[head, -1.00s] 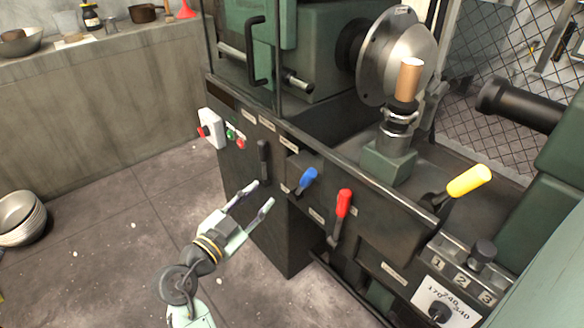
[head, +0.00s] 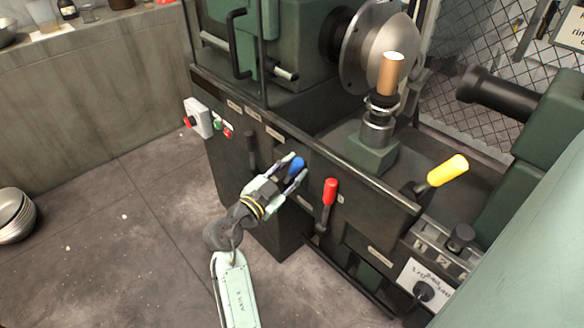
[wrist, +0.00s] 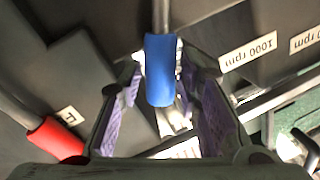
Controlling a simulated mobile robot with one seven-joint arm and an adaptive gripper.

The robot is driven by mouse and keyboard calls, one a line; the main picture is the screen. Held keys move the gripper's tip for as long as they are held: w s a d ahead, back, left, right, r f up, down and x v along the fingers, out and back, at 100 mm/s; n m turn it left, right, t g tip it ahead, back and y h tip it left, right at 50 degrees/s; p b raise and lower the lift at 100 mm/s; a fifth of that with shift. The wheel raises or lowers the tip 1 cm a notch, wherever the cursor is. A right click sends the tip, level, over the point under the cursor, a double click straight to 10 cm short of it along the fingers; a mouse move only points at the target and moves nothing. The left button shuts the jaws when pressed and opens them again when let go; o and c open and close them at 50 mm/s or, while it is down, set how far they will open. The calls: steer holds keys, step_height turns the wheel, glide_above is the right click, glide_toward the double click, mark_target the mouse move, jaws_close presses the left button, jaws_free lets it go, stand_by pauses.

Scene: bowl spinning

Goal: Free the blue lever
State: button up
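The blue lever (head: 295,166) sits on the front of the dark machine panel, with its blue handle between the fingers of my gripper (head: 297,168). In the wrist view the blue handle (wrist: 161,72) hangs from a grey rod between the two purple-padded fingers of my gripper (wrist: 168,80). Gaps show on both sides of the handle, so the gripper is open around it and not closed on it. The lever's base is partly hidden by the gripper in the head view.
A red lever (head: 330,191) stands close on the right and also shows in the wrist view (wrist: 56,138). A black lever (head: 251,149) is on the left. A yellow lever (head: 447,170) sticks out further right.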

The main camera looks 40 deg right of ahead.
steer(key=shift+c, duration=0.2)
jaws_close()
stand_by(0.6)
